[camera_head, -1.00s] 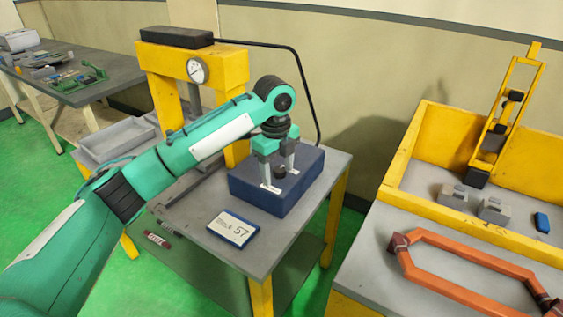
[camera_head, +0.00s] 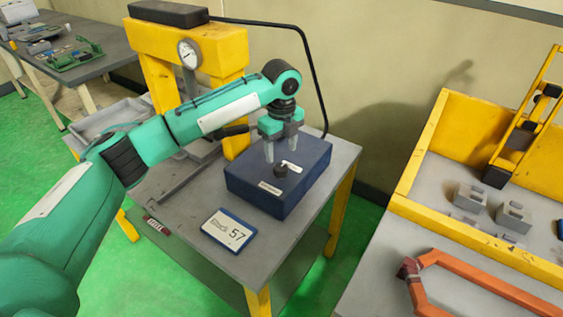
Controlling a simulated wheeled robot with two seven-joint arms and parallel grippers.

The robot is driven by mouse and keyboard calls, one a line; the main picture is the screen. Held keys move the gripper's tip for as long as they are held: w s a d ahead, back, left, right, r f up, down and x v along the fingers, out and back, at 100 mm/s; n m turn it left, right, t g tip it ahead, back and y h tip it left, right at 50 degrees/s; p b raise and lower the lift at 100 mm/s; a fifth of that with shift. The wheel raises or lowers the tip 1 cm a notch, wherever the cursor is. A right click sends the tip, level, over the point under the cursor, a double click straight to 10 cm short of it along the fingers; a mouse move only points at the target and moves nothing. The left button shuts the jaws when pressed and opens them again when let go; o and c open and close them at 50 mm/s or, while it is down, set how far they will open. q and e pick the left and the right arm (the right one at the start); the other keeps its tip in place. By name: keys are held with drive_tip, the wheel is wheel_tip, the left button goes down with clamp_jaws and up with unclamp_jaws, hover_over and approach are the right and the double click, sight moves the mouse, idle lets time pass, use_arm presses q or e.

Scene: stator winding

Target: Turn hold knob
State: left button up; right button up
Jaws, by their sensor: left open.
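The knob (camera_head: 281,171) is a small dark knob on top of a dark blue box (camera_head: 262,198). The box stands on the grey table and has two small white labels on its top. My left gripper (camera_head: 279,158) is above the box, fingers pointing down, open and empty. Its fingertips are just behind and above the knob in the picture. I cannot tell whether they touch it. My right gripper does not show.
A yellow press frame (camera_head: 150,45) with a gauge (camera_head: 190,54) stands behind my arm.

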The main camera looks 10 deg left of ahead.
sight(281, 167)
use_arm(q)
wheel_tip(281, 167, down, 5)
drive_tip(key=shift+f+p, duration=0.2)
drive_tip(key=shift+p, duration=0.1)
drive_tip(key=shift+f, duration=0.45)
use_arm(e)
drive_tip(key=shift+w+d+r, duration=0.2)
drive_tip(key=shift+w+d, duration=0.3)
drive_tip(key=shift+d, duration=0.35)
